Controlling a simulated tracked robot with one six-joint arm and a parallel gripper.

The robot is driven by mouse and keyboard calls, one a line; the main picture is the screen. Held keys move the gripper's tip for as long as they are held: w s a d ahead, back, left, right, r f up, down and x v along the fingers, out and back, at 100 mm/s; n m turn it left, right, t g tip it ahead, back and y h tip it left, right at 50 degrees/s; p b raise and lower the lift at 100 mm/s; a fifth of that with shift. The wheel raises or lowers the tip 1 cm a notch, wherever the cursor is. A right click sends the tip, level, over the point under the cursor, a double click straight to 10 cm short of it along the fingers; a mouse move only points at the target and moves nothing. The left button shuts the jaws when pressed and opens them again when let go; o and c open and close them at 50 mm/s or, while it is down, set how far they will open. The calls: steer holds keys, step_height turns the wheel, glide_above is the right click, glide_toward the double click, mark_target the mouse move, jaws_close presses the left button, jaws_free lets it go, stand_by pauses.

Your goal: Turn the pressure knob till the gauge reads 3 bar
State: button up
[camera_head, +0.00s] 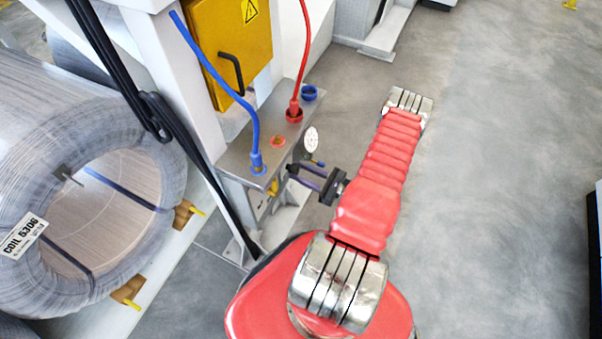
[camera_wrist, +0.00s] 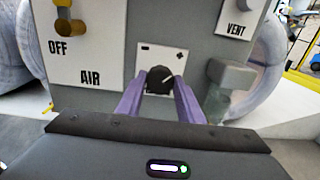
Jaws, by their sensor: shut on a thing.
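The black pressure knob (camera_wrist: 160,79) sits on a white plate with minus and plus marks, in the middle of the wrist view. Its white pointer line is tilted up to the right. My gripper (camera_wrist: 160,92) is shut on the knob, with one purple finger on each side. In the head view my gripper (camera_head: 296,175) reaches the front of the grey panel box, and the knob is hidden there. The round white gauge (camera_head: 311,139) stands above the box edge. It is too small for its reading to be told.
Blue (camera_head: 254,130) and red hoses (camera_head: 302,60) rise from the box top. A wire coil (camera_head: 150,175) lies left.

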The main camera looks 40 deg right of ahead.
steer(key=shift+m, duration=0.3)
steer(key=m, duration=0.8)
steer(key=shift+d+m, duration=0.1)
steer(key=shift+m, duration=0.2)
steer(key=m, duration=0.4)
steer(key=shift+d+f+g, duration=0.1)
steer(key=shift+g, duration=0.2)
steer(key=shift+f+m, duration=0.1)
steer(key=shift+m, duration=2.1)
steer(key=shift+d, duration=0.1)
steer(key=o, duration=1.1)
steer(key=shift+c, duration=0.2)
steer(key=v, duration=1.3)
steer(key=shift+s, duration=0.3)
